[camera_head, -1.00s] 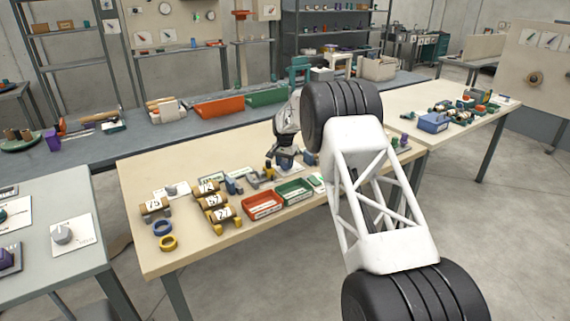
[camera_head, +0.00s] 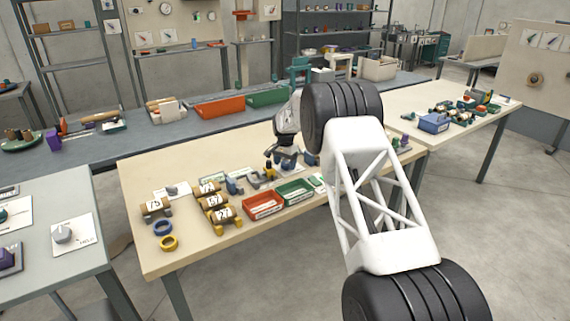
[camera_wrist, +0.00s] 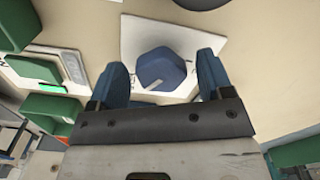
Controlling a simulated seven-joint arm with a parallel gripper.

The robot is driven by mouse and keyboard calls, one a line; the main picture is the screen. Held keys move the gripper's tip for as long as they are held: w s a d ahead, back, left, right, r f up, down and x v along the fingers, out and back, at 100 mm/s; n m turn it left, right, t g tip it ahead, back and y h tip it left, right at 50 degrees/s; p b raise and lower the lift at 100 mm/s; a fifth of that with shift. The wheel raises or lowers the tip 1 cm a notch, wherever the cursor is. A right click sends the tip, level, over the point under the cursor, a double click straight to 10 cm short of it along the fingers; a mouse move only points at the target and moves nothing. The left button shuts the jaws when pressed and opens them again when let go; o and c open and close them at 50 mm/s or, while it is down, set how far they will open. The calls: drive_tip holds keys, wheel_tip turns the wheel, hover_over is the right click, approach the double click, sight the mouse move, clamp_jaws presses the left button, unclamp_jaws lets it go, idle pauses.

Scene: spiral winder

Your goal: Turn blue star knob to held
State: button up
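The blue knob (camera_wrist: 160,68) sits on a white plate (camera_wrist: 185,38) in the wrist view. It has a faceted rim and a pale mark on its near side. My gripper (camera_wrist: 163,68) is open, with one blue finger to the left of the knob and one to the right. Gaps show between both fingers and the knob; I cannot tell how far above the plate the fingertips are. In the head view my gripper (camera_head: 281,160) is low over the table, and I cannot make out the knob for sure there.
Green objects (camera_wrist: 45,110) lie left of the plate in the wrist view. In the head view, a red tray (camera_head: 263,205) and a green tray (camera_head: 295,192) stand in front of my gripper, and several numbered rolls (camera_head: 213,201) lie to the left. The table's left rear is clear.

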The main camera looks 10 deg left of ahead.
sight(285, 163)
drive_tip(key=shift+r, duration=0.1)
drive_tip(key=shift+r, duration=3.8)
drive_tip(key=shift+d, duration=0.1)
